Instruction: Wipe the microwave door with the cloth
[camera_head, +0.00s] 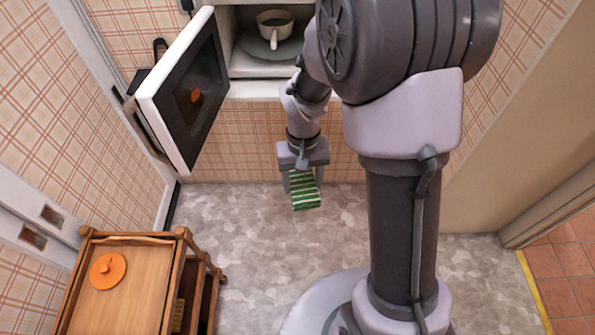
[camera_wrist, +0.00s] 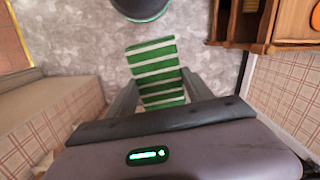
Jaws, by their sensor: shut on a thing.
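The microwave (camera_head: 222,60) is at the top of the head view, with its door (camera_head: 188,92) swung wide open toward the left. The door has a white frame and a dark window. My gripper (camera_head: 304,175) is shut on a green and white striped cloth (camera_head: 306,193), which hangs below the fingers, to the right of and lower in the picture than the door, apart from it. In the wrist view the cloth (camera_wrist: 158,72) sticks out between the two fingers (camera_wrist: 160,100). The door does not show in the wrist view.
A cup (camera_head: 274,24) stands on a plate (camera_head: 268,47) inside the microwave. A wooden cart (camera_head: 140,290) with an orange lid (camera_head: 107,270) is at lower left. Grey floor (camera_head: 235,225) lies free between cart and my base. A wall is close at left.

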